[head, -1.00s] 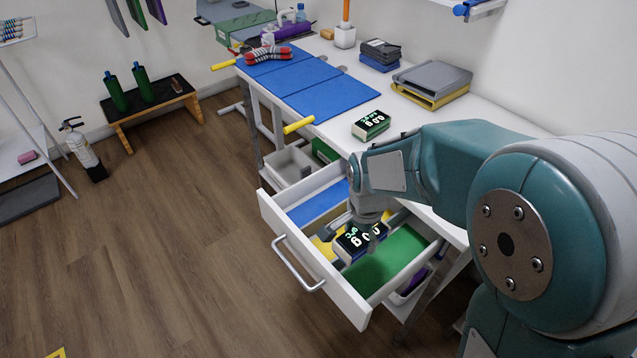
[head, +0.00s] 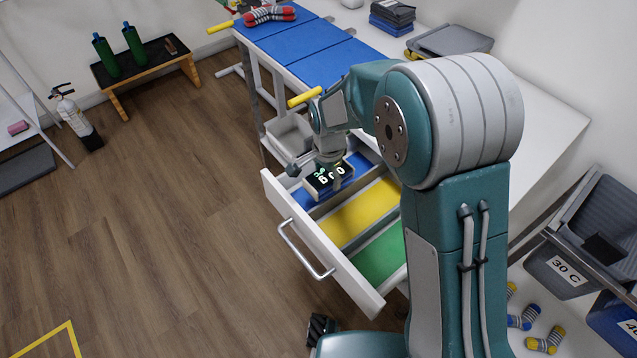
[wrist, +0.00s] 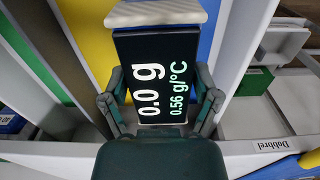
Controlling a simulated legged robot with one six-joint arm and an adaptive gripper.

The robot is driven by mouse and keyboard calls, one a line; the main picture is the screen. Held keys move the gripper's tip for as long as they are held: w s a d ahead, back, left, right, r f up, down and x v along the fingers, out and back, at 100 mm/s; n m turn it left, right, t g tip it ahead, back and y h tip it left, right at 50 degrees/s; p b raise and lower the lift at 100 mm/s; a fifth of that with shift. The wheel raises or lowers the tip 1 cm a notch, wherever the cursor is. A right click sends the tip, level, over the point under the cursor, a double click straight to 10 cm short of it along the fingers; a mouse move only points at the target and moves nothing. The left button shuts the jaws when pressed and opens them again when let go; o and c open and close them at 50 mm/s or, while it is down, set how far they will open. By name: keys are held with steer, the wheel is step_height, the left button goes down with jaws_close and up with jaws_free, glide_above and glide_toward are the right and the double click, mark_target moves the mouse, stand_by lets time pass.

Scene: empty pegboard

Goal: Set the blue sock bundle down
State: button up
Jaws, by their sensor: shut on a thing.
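My gripper (head: 330,177) is shut on a box-shaped meter with a dark display (head: 327,176). In the wrist view the meter (wrist: 150,80) sits between both fingers, its display lit with "0.0 g" and "0.56 g/°C". No sock bundle is in my gripper. The meter is over the blue compartment (head: 367,158) of the open drawer; whether it touches the floor of it I cannot tell. A blue striped sock bundle (head: 523,318) lies at the lower right, apart from my gripper, beside yellow striped ones (head: 545,341).
The drawer's yellow compartment (head: 358,212) and green compartment (head: 380,255) look empty. A red and grey striped bundle (head: 270,14) lies on the blue-matted bench. A grey bin labelled "30 C" (head: 566,270) stands at right. The wood floor at left is mostly clear.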

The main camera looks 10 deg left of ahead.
mark_target(320, 177)
steer(key=f, duration=0.1)
steer(key=w+a+f, duration=0.1)
steer(key=a+f, duration=0.1)
steer(key=shift+w, duration=0.25)
steer(key=shift+w+f, duration=0.45)
steer(key=shift+f, duration=0.2)
step_height(320, 177, down, 3)
steer(key=shift+a+r, duration=0.1)
steer(key=shift+r, duration=0.1)
steer(key=shift+a+f, duration=0.25)
steer(key=o, duration=1)
steer(key=shift+d, duration=0.2)
